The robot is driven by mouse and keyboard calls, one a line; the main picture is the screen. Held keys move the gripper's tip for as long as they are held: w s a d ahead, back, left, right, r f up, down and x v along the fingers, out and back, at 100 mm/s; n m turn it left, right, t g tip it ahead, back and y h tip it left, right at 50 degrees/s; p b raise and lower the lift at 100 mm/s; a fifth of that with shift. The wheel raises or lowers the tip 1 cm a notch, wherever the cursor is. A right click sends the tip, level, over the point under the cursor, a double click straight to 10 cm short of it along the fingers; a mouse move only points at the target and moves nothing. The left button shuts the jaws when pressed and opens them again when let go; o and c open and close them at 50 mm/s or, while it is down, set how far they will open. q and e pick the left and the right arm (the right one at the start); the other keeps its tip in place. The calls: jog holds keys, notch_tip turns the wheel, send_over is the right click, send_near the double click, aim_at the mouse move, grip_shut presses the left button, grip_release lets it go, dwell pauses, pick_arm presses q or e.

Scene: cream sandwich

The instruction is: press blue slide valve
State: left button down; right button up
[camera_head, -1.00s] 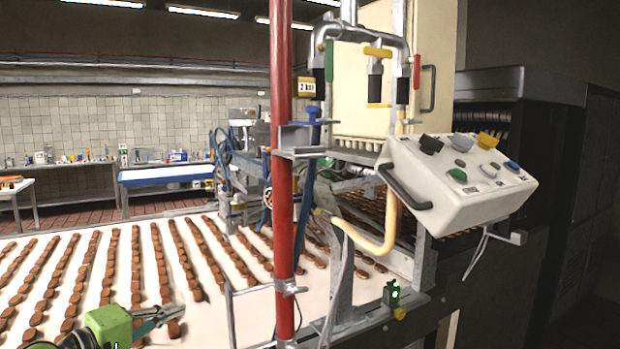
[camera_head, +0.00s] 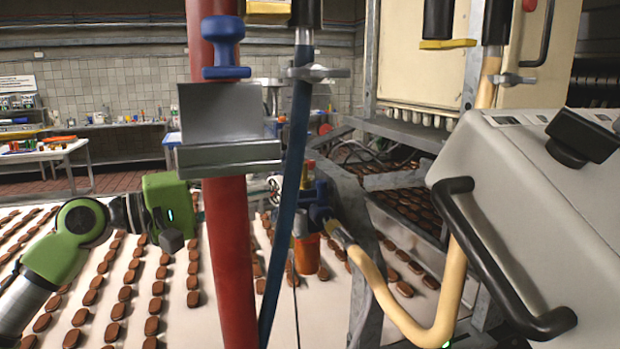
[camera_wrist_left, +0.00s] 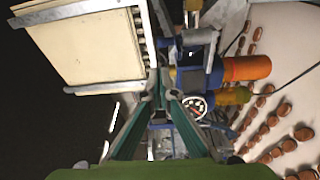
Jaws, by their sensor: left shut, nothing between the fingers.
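In the head view, a blue knob (camera_head: 223,45) stands upright on a grey metal bracket (camera_head: 222,110) at the red post. Farther back is a blue valve body (camera_head: 318,208) with an orange cylinder (camera_head: 307,253) below it. In the left wrist view the blue body (camera_wrist_left: 214,72), the orange cylinder (camera_wrist_left: 246,68) and a round gauge (camera_wrist_left: 194,106) lie just right of and beyond the fingertips. My left gripper (camera_wrist_left: 163,92) is shut and empty; touching cannot be told. In the head view the red post hides its fingers. My right gripper is not in view.
The red post (camera_head: 229,240) and a dark blue strap (camera_head: 287,190) stand in front. A cream hose (camera_head: 400,310) curves below the control box (camera_head: 545,210) and its black handle. Rows of brown biscuits (camera_head: 125,293) cover the white belt.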

aim_at(306, 181)
pick_arm(q)
jog(key=p+x, duration=0.4)
jog(key=x, duration=0.5)
jog(key=shift+w+d, duration=0.45)
jog(key=shift+d, duration=0.1)
jog(key=shift+f, duration=0.1)
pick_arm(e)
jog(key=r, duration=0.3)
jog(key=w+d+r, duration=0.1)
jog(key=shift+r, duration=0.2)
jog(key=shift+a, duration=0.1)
